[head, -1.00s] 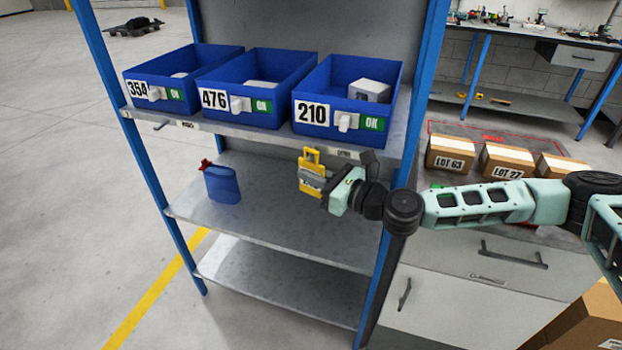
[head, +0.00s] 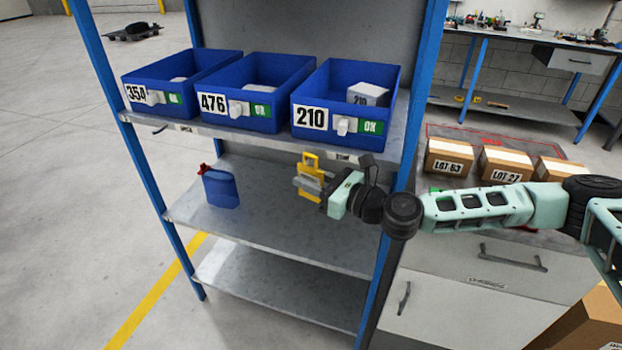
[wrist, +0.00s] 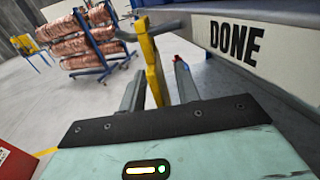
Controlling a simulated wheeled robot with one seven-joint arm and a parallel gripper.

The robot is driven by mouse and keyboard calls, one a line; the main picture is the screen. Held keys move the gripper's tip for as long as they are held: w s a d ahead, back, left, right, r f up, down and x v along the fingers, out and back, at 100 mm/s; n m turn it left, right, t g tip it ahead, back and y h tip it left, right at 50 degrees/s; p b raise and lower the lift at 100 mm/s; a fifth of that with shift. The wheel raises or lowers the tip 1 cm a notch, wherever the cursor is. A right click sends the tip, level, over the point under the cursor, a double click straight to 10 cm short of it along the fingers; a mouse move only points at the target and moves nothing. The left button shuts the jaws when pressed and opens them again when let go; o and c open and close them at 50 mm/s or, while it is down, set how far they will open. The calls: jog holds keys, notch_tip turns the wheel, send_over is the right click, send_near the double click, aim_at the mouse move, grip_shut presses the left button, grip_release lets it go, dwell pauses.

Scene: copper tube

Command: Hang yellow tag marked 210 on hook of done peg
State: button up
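The yellow tag (head: 311,171) is upright below the front edge of the bin shelf. In the wrist view the yellow tag (wrist: 150,68) is seen nearly edge-on between my fingers, with gaps on both sides. A grey peg (wrist: 168,26) meets the tag's top end; the tag seems to hang from it, but the exact contact is unclear. A DONE label (wrist: 236,42) is on the shelf edge to the right of the peg. My gripper (head: 304,188) is open around the tag's lower part; it also shows in the wrist view (wrist: 160,68). The tag's marking is not readable.
Blue bins 354 (head: 170,83), 476 (head: 255,90) and 210 (head: 345,100) stand on the shelf above. A blue container (head: 221,188) with a red top stands on the shelf below, left of my gripper. A blue post (head: 398,200) is close behind my wrist.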

jog(key=b+v, duration=0.4)
jog(key=v, duration=1.3)
jog(key=s+a+f+n+g+h, duration=0.1)
jog(key=s+a+f+n+g, duration=0.45)
jog(key=s+n+g, duration=0.3)
jog(key=s+d+f+n+g+h, duration=0.2)
jog(key=s+n+h, duration=0.3)
jog(key=n, duration=0.2)
jog(key=s+d+f+n+g+h, duration=0.2)
jog(key=s+n+g+h, duration=0.15)
jog(key=n, duration=0.25)
jog(key=s+r+n+t+h, duration=0.1)
jog(key=s+r+n+h, duration=0.1)
jog(key=r+n, duration=0.3)
jog(key=s+r+n+t+h+p, duration=0.1)
jog(key=s+r+n+t+h, duration=0.1)
jog(key=r+n, duration=0.4)
notch_tip(320, 180, up, 5)
jog(key=shift+s+d+r+t+h, duration=0.1)
jog(key=shift+s+d+t+h, duration=0.2)
jog(key=shift+s, duration=0.6)
